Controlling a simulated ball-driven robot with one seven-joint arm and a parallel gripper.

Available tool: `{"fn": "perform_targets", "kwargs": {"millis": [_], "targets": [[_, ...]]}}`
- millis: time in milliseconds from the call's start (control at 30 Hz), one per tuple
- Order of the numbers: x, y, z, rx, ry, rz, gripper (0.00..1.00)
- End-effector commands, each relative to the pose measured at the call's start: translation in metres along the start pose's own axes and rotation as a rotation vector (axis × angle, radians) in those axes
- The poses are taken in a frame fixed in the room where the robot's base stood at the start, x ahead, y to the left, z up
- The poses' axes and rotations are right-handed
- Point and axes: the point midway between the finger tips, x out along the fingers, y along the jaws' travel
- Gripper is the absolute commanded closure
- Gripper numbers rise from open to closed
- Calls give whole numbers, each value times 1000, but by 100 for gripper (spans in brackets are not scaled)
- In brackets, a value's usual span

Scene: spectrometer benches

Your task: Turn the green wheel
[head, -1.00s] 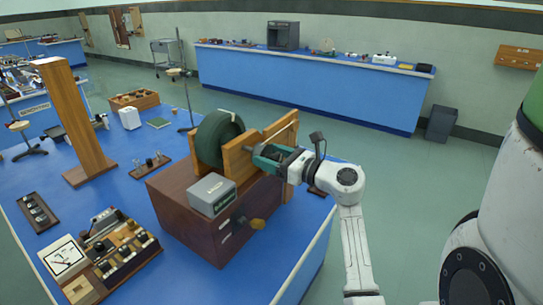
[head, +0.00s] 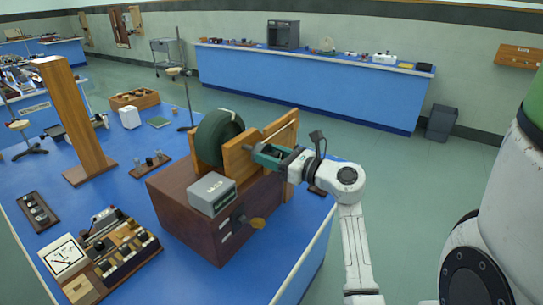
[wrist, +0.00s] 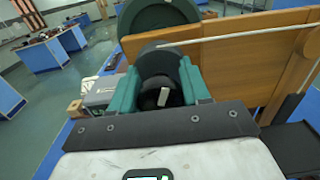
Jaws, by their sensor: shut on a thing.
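The green wheel (head: 216,140) stands upright between wooden boards on a brown wooden box (head: 212,222). It also shows at the top of the wrist view (wrist: 158,16). My gripper (head: 264,153) is at the near wooden board (head: 240,154), on the wheel's right. In the wrist view its teal fingers (wrist: 157,92) are shut on a dark round knob (wrist: 158,88) with a white mark. The knob lies in line with the wheel. The shaft between knob and wheel is mostly hidden.
A grey meter box (head: 211,194) sits on the brown box, in front of the wheel. A wooden post (head: 75,120) and a control panel with a dial (head: 100,250) stand on the blue bench. Open floor lies to the right, before the back bench (head: 310,88).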

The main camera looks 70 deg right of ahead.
Motion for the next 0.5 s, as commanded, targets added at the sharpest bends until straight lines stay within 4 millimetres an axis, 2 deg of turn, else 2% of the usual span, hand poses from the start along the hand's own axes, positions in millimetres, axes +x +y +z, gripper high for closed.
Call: {"fn": "perform_targets", "kwargs": {"millis": [300, 500], "targets": [[0, 1, -3, -145, -1, 1, 100], [0, 0, 0, -160, 0, -1, 100]]}}
